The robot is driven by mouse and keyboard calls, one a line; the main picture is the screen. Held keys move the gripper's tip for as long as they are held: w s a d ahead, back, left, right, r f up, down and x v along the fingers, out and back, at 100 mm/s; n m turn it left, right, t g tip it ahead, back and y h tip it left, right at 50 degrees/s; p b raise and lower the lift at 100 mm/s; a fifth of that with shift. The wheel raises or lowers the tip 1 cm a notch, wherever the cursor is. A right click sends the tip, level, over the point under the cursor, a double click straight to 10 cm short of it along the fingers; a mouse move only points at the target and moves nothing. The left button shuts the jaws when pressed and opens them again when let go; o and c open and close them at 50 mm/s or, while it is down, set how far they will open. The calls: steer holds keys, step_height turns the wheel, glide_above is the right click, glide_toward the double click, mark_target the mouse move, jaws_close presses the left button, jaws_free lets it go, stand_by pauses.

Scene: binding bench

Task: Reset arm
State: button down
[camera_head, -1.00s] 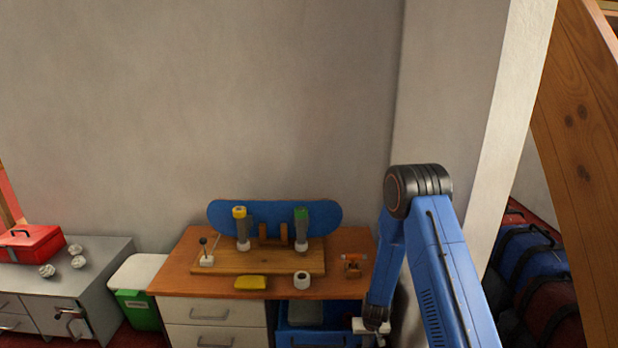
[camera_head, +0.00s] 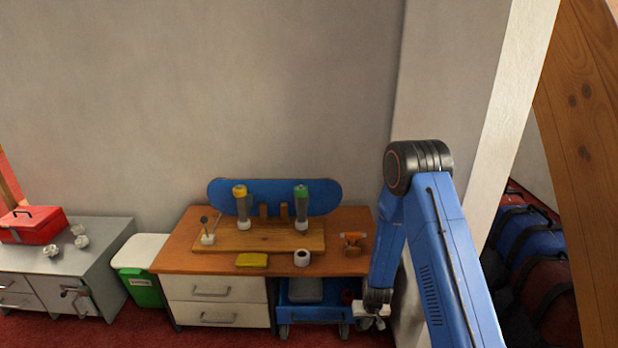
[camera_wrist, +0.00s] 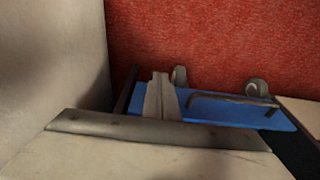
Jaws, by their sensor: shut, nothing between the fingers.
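My gripper (camera_head: 374,322) hangs low at the right end of the wooden-topped bench (camera_head: 190,262), beside the blue wheeled cart under it. My blue arm reaches down to it from the right side of the head view. In the wrist view the light grey fingers of my gripper (camera_wrist: 160,98) show together, shut and empty. The blue cart (camera_wrist: 225,110), with a dark handle and small wheels, lies beyond them on the red floor. The cart also shows in the head view (camera_head: 305,311).
On the bench are a blue skateboard deck (camera_head: 272,192), a wooden board with two upright bottles, a yellow block (camera_head: 251,260), a white roll (camera_head: 302,258) and an orange-and-metal piece (camera_head: 352,242). A pale wall stands close to my arm. Red floor (camera_head: 110,330) is clear at left.

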steer(key=shift+s, duration=0.25)
steer(key=s+d+r, duration=0.1)
steer(key=s+r, duration=0.2)
steer(key=r, duration=0.9)
steer(key=s+r+t, duration=0.1)
steer(key=s+r, duration=0.1)
steer(key=r, duration=1)
steer(key=s+d+r, duration=0.1)
steer(key=s+r, duration=0.2)
steer(key=r, duration=0.9)
steer(key=s+d+r, duration=0.1)
steer(key=s+r, duration=0.5)
steer(key=s, duration=0.3)
steer(key=s+d+r+t, duration=0.1)
steer(key=s+r, duration=0.4)
steer(key=s, duration=0.5)
steer(key=s+d+r, duration=0.3)
steer(key=s+r, duration=0.3)
steer(key=s, duration=0.3)
steer(key=shift+s+r+t, duration=0.15)
steer(key=shift+r+t, duration=0.15)
